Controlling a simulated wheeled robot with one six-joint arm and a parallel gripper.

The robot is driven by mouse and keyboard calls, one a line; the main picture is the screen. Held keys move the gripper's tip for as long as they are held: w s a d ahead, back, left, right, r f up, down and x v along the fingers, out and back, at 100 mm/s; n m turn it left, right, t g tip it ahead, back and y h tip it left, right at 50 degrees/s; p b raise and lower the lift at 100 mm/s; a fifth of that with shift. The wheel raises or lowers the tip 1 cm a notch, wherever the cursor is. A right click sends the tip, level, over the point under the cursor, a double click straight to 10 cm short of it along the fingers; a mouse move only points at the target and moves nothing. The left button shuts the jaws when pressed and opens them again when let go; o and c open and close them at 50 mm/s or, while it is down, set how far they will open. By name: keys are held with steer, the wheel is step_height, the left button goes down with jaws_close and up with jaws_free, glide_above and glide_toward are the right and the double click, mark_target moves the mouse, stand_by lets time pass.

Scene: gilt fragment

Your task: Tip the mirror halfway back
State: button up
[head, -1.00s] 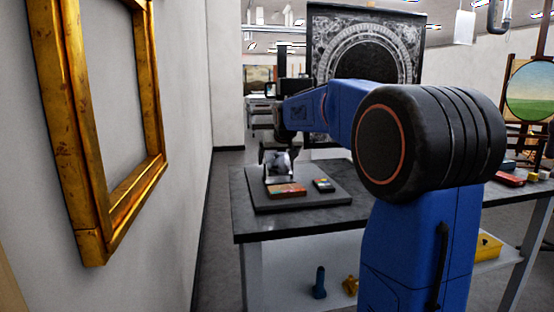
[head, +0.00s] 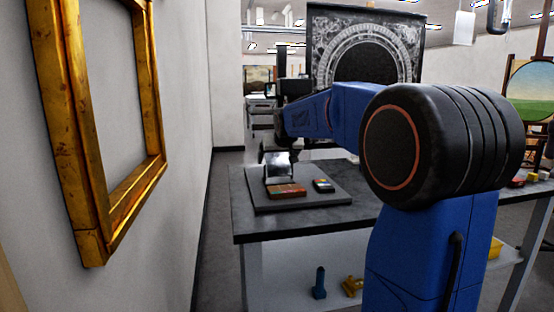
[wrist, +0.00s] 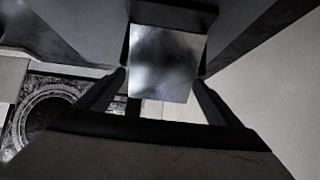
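The mirror is a small square pane on a low stand; in the head view the mirror (head: 279,169) stands on a dark board on the grey bench. Its face shows with a bright glare near the top. My gripper (head: 276,150) is right at the mirror's upper part, partly hidden by my arm. In the wrist view the mirror (wrist: 166,65) fills the space between the two black fingertips of my gripper (wrist: 161,78). The fingers are apart, one close to each side edge. I cannot tell whether they touch or hold it. The hinge is not clear.
A gilt frame (head: 88,150) hangs on the left wall. A large dark ornate panel (head: 364,45) stands behind the bench.

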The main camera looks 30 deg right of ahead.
steer(key=shift+r, duration=0.1)
steer(key=v, duration=1.7)
steer(key=shift+s, duration=0.2)
